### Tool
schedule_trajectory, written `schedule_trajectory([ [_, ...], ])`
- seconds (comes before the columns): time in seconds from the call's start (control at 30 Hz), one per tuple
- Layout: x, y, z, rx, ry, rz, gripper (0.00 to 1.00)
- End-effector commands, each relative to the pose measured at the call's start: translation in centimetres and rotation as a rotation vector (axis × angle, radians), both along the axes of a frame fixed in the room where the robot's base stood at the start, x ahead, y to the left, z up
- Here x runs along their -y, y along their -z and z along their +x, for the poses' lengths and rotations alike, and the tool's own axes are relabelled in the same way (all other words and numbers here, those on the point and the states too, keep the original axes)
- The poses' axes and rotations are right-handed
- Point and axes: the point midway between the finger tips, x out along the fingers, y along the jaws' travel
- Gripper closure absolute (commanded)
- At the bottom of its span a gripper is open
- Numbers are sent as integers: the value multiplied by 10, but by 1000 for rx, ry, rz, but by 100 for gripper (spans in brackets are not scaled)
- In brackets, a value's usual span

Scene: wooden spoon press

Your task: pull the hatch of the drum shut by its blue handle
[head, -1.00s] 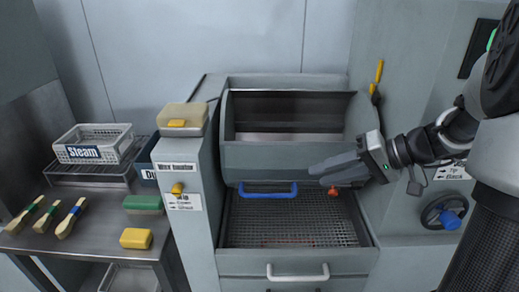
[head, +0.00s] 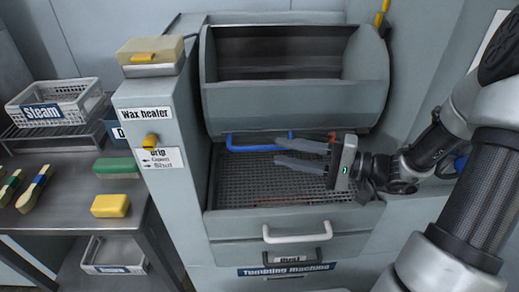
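The drum (head: 290,100) is a grey tub in the tumbling machine, its opening showing a dark inside. A blue bar handle (head: 258,148) sits at the lower front of the drum, above the mesh tray. My gripper (head: 276,153) comes in from the right with its two grey fingers pointing left, one above the other with a gap between them. The fingertips are near the right end of the blue handle. I cannot tell whether they touch it. Nothing shows between the fingers.
A perforated tray (head: 230,190) lies below the drum, with a white drawer handle (head: 297,236) in front. The wax heater cabinet (head: 165,180) stands close on the left. Further left a bench holds a green block (head: 116,166), a yellow block (head: 110,205) and a steam basket (head: 60,100).

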Motion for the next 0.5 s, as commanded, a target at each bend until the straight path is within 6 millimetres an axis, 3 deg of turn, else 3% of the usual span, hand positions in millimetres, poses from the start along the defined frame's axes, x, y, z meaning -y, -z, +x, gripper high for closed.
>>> schedule_trajectory([
  [0.2, -41, 3, 16, 1, -3, -1, 69],
  [0.5, -66, 3, 27, 1, -2, -1, 69],
])
